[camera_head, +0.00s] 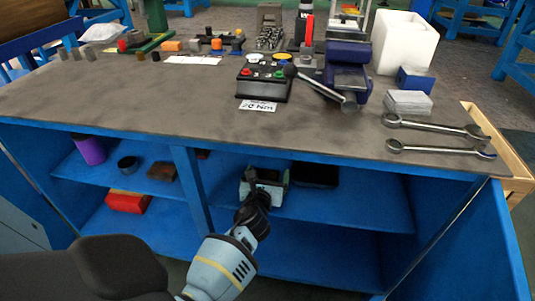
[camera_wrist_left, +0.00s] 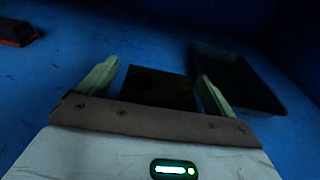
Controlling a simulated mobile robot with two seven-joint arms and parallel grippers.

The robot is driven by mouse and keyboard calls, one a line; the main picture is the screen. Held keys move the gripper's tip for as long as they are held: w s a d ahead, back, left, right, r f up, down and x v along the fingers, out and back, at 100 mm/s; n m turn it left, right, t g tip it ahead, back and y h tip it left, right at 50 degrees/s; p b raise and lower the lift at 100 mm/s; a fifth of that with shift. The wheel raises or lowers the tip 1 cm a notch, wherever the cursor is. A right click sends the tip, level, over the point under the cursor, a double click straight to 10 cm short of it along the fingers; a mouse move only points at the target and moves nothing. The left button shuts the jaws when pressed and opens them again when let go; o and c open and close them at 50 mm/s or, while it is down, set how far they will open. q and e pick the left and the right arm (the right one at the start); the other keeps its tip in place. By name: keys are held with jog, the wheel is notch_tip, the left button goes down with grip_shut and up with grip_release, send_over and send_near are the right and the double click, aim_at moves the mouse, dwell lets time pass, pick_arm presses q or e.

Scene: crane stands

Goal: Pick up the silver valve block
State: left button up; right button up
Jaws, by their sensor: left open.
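My left gripper (camera_head: 266,173) reaches into the upper shelf of the blue bench in the head view. In the left wrist view its two pale fingers (camera_wrist_left: 158,70) stand apart. A dark, square-edged block (camera_wrist_left: 158,88) with faint round marks lies on the shelf between them, with a gap on each side. It may be the valve block, but the shade hides its colour and I cannot tell if it is silver. My gripper hides this block in the head view. My right gripper is not in view.
A black tray (camera_head: 316,174) sits close right of the gripper, also in the left wrist view (camera_wrist_left: 236,78). A dark red-based item (camera_wrist_left: 16,32) lies at far left. The benchtop (camera_head: 190,110) overhangs the shelf. A divider (camera_head: 190,185) stands left of my arm.

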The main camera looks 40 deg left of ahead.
pick_arm(q)
jog(key=shift+w+a, duration=0.2)
jog(key=shift+w, duration=0.05)
jog(key=shift+c, duration=0.3)
jog(key=shift+c, duration=1.1)
jog(key=c, duration=1.2)
jog(key=shift+r, duration=0.1)
